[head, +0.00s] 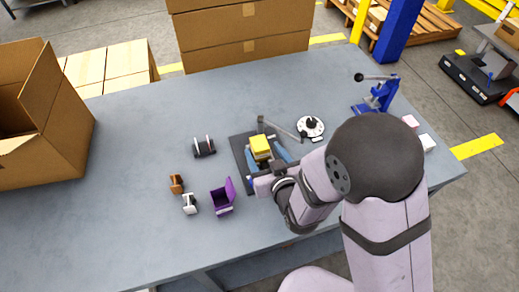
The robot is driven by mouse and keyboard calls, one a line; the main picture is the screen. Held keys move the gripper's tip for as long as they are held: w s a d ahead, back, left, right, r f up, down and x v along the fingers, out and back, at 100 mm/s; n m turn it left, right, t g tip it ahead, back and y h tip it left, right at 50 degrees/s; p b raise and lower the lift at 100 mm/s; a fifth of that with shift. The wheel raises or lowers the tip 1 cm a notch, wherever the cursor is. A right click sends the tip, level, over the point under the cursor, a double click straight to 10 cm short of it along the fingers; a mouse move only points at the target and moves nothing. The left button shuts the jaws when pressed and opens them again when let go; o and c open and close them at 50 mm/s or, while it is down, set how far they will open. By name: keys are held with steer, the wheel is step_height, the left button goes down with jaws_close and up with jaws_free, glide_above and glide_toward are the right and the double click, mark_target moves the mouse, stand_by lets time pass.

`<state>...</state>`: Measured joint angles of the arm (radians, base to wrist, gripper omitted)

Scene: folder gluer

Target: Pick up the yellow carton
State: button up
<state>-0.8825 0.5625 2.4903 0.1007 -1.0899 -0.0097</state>
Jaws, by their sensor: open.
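The yellow carton (260,146) sits on a blue and dark fixture on a dark base plate (240,148) near the middle of the table. My gripper (267,168) is just on the near side of the carton, at the end of my arm reaching in from the right. It is open. My wrist covers part of the fixture and the lower side of the carton, so I cannot tell whether the fingers touch the carton.
A purple open box (222,198), small brown (176,184) and white (189,204) items and a dark roll holder (203,147) lie left. A white dial (311,127) and blue press (376,95) stand right. A large cardboard box (70,125) fills the left end.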

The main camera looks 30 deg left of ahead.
mark_target(260, 143)
steer(key=shift+w+a+f+p, duration=0.15)
steer(key=shift+w+a+p, duration=0.25)
steer(key=shift+w, duration=0.1)
steer(key=shift+p+x, duration=0.5)
steer(key=shift+x, duration=1.55)
steer(key=c, duration=1.2)
steer(key=shift+r+b, duration=0.35)
steer(key=shift+r, duration=4.6)
